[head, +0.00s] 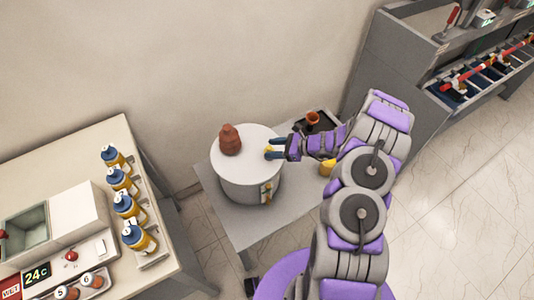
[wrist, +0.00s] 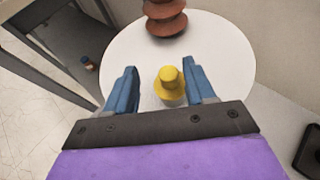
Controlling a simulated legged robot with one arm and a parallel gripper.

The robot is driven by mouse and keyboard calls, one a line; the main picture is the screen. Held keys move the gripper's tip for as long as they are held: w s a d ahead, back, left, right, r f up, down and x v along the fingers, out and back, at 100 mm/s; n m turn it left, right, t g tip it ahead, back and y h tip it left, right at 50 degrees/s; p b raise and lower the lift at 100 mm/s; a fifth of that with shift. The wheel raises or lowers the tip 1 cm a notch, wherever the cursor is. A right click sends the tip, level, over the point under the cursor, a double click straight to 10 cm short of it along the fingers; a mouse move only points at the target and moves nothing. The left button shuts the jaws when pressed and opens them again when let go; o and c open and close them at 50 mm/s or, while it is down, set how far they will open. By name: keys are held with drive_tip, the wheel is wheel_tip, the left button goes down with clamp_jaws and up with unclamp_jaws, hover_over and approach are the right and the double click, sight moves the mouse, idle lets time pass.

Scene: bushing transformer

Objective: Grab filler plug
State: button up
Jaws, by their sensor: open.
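The yellow filler plug (wrist: 170,84) stands on the white round top of the transformer (wrist: 215,60). In the wrist view it sits between the two blue fingers of my gripper (wrist: 164,88), with a visible gap on each side. In the head view my gripper (head: 270,148) is over the right part of the transformer top (head: 250,150), and only a small bit of the yellow plug (head: 267,150) shows between the fingers. The gripper is open.
A brown ribbed bushing (head: 230,139) stands on the transformer top; the wrist view also shows it (wrist: 166,18). Beside the transformer are a yellow object (head: 328,167) and a dark tray with an orange funnel-like item (head: 313,118). A bench with several numbered bottles (head: 127,208) stands left.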

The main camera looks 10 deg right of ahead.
sight(266, 149)
drive_tip(key=shift+w+a+f, duration=0.2)
drive_tip(key=shift+a, duration=0.1)
drive_tip(key=shift+w+d+f+b, duration=0.15)
drive_tip(key=shift+w+f+b, duration=0.35)
drive_tip(key=shift+f, duration=0.15)
drive_tip(key=shift+w+f, duration=0.2)
drive_tip(key=shift+w, duration=0.05)
drive_tip(key=shift+w+a+f, duration=0.15)
drive_tip(key=shift+w+a, duration=0.05)
drive_tip(key=shift+a, duration=0.2)
drive_tip(key=shift+w+a, duration=0.15)
drive_tip(key=shift+a, duration=1.4)
drive_tip(key=shift+c, duration=0.9)
drive_tip(key=shift+d, duration=1.05)
drive_tip(key=c, duration=0.4)
drive_tip(key=shift+a, duration=0.1)
drive_tip(key=c, duration=0.3)
drive_tip(key=shift+a+f, duration=0.1)
drive_tip(key=shift+a, duration=0.35)
clamp_jaws()
